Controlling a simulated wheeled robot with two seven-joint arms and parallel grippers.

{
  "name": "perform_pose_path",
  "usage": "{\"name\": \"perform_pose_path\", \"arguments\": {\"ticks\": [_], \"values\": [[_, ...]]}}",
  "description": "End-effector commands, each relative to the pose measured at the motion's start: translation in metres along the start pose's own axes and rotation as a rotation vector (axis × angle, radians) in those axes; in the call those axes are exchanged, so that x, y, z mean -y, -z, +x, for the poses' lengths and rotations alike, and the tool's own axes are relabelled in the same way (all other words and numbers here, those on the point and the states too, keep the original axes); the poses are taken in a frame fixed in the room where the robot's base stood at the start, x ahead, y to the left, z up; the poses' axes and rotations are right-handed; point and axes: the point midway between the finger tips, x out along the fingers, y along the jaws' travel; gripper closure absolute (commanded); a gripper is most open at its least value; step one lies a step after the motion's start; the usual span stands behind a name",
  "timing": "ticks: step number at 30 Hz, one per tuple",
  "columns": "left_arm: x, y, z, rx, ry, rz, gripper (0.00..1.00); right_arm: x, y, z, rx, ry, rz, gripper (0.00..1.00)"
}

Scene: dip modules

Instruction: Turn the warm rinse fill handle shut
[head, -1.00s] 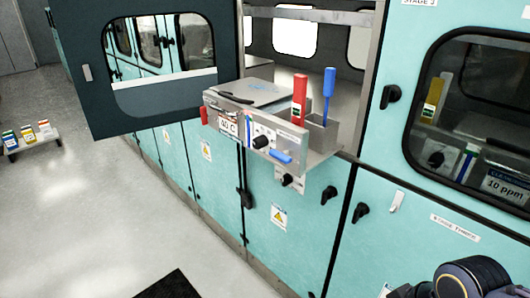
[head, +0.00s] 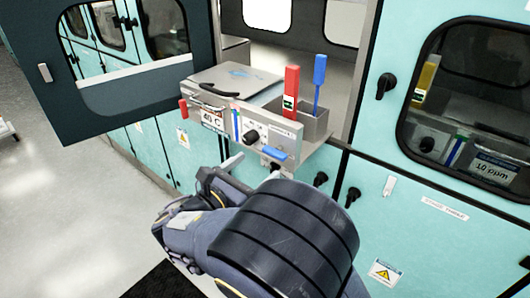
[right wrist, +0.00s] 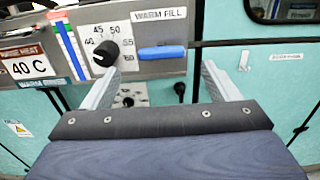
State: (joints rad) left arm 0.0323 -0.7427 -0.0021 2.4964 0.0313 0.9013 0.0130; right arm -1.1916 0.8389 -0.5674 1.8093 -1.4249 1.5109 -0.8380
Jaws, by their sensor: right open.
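The blue warm fill handle (head: 275,153) sits on the front panel of the warm rinse module (head: 202,77). In the right wrist view the handle (right wrist: 162,52) lies horizontal under a "WARM FILL" label. My right gripper (right wrist: 160,86) is open and empty, its pale fingers spread below the handle, one toward each end, apart from it as far as I can see. In the head view my right gripper (head: 250,168) is just below the panel, partly hidden by my own arm. My left gripper is not in view.
A black dial (right wrist: 105,52) is left of the handle, beside a 40 C display (right wrist: 28,67). An open dark door (head: 60,110) is at left.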

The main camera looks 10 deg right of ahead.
Motion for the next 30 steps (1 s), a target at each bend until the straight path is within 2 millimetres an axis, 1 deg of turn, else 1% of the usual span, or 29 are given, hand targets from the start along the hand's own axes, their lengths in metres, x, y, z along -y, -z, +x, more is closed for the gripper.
{"name": "perform_pose_path", "arguments": {"ticks": [1, 3, 6, 10, 15, 22, 23, 30], "values": [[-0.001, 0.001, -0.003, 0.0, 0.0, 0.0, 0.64, 0.001, -0.001, 0.009, -0.003, 0.005, -0.001, 0.18], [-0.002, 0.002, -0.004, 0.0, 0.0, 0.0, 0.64, 0.001, -0.001, 0.022, -0.003, 0.005, -0.001, 0.18], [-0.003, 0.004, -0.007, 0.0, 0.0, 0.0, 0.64, 0.001, -0.001, 0.038, -0.004, 0.004, 0.0, 0.18], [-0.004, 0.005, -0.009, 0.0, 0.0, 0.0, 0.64, 0.001, 0.0, 0.054, -0.005, 0.003, 0.001, 0.18], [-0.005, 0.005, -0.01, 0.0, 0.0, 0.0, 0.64, 0.001, 0.001, 0.063, -0.006, 0.002, 0.002, 0.18], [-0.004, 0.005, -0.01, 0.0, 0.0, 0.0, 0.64, 0.001, 0.001, 0.064, -0.006, 0.001, 0.002, 0.18], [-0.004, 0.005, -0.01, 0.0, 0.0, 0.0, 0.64, 0.001, 0.001, 0.064, -0.006, 0.001, 0.002, 0.21], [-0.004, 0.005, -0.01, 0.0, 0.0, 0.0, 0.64, 0.001, 0.001, 0.064, -0.006, 0.002, 0.002, 0.52]]}}
